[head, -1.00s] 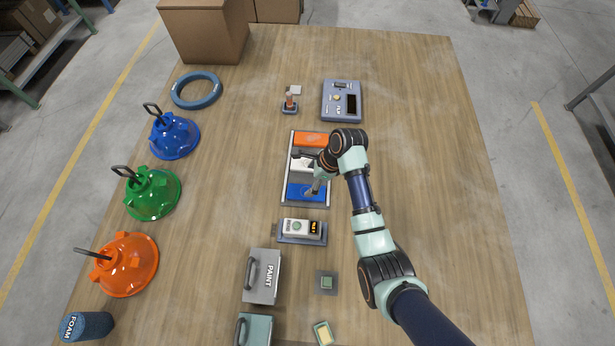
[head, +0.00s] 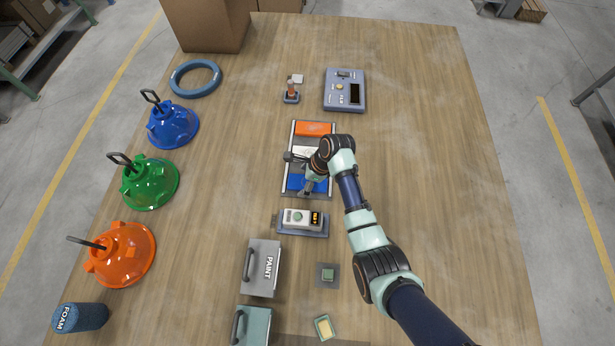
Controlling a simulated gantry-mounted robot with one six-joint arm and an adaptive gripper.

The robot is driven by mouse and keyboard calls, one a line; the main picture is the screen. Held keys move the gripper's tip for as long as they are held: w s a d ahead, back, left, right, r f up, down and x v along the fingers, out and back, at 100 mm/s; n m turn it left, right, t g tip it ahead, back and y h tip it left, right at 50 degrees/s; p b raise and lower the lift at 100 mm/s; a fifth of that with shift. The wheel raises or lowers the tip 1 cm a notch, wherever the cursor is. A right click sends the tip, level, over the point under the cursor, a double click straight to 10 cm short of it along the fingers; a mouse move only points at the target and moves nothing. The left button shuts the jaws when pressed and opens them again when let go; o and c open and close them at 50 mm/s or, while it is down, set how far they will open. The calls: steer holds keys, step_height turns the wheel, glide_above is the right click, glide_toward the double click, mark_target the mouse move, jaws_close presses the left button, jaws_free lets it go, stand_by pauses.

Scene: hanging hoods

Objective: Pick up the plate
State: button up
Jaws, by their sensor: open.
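A grey-railed rack (head: 288,178) in the middle of the table holds an orange panel (head: 313,129) at the far end, a white one (head: 303,152) in the middle and a blue one (head: 294,184) at the near end. I cannot tell which item is the plate; a small grey square plate with a green block (head: 327,275) also lies nearer. My gripper (head: 307,191) is open over the near, blue end of the rack. My wrist and arm cover part of the white and blue panels. Contact between my fingers and the blue panel cannot be made out.
A grey PAINT box (head: 262,268) and teal box (head: 252,326) stand nearer left. Blue, green and orange hoods (head: 120,254) line the left edge. The table's right side is clear.

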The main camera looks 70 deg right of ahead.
mark_target(304, 182)
steer(key=shift+f, duration=0.25)
stand_by(0.3)
steer(key=shift+c, duration=0.3)
steer(key=c, duration=1.3)
steer(key=shift+r, duration=0.1)
step_height(304, 182, up, 20)
steer(key=p, duration=0.6)
steer(key=shift+r, duration=0.2)
